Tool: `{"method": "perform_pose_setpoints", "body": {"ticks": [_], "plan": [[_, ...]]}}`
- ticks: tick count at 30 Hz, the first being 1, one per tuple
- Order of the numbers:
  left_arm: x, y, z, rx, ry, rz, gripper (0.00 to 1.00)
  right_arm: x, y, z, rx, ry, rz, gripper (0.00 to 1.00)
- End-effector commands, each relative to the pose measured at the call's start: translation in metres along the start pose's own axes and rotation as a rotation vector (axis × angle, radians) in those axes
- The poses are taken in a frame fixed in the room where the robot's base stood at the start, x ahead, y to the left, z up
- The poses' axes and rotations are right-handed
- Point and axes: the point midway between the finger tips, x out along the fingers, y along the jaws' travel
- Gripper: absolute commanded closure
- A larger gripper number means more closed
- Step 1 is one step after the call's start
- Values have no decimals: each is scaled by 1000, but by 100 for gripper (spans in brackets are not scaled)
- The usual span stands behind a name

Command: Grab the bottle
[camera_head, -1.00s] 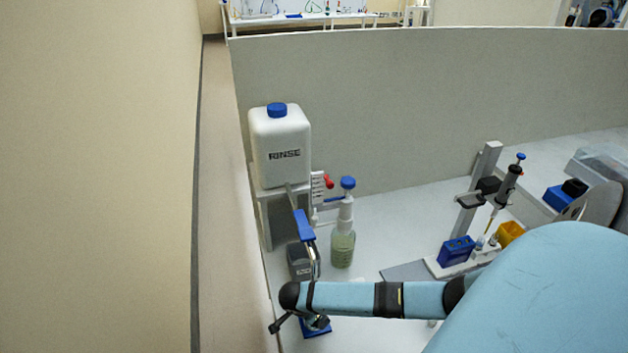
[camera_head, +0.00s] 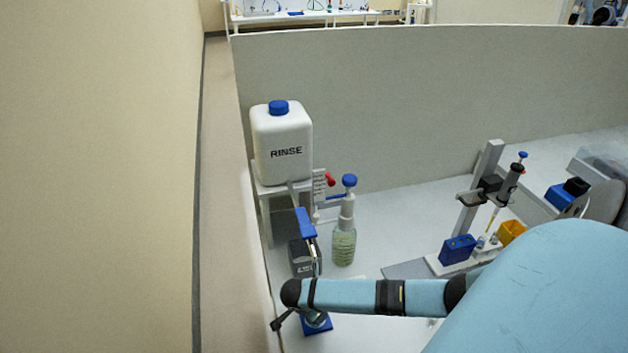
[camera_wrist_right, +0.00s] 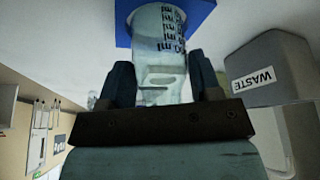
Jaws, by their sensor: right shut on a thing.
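A clear bottle (camera_wrist_right: 160,45) with dark printed marks stands on a blue pad (camera_wrist_right: 200,22) in the right wrist view. My right gripper (camera_wrist_right: 161,80) has one dark finger on each side of the bottle and is shut on it. In the head view my right arm reaches in from the right, and its hand is over the blue pad (camera_head: 318,328) at the front left of the bench. The arm hides most of the bottle there. My left gripper is not in view.
A white RINSE canister (camera_head: 282,145) stands on a raised stand, with a tap and blue lever (camera_head: 305,223). Beside it are a grey WASTE bin (camera_wrist_right: 268,68) and a blue-capped pump bottle (camera_head: 343,247). A pipette stand (camera_head: 490,165) is at right.

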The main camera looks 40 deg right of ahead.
Motion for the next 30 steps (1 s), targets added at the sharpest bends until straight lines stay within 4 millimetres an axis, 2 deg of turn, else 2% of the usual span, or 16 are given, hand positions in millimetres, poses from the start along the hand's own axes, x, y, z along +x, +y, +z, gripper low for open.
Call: {"method": "perform_pose_setpoints", "body": {"ticks": [14,30], "plan": [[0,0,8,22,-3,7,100,-30,0,-10,1,-2,-1,71],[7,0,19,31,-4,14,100,-56,0,57,0,-4,-1,71]]}}
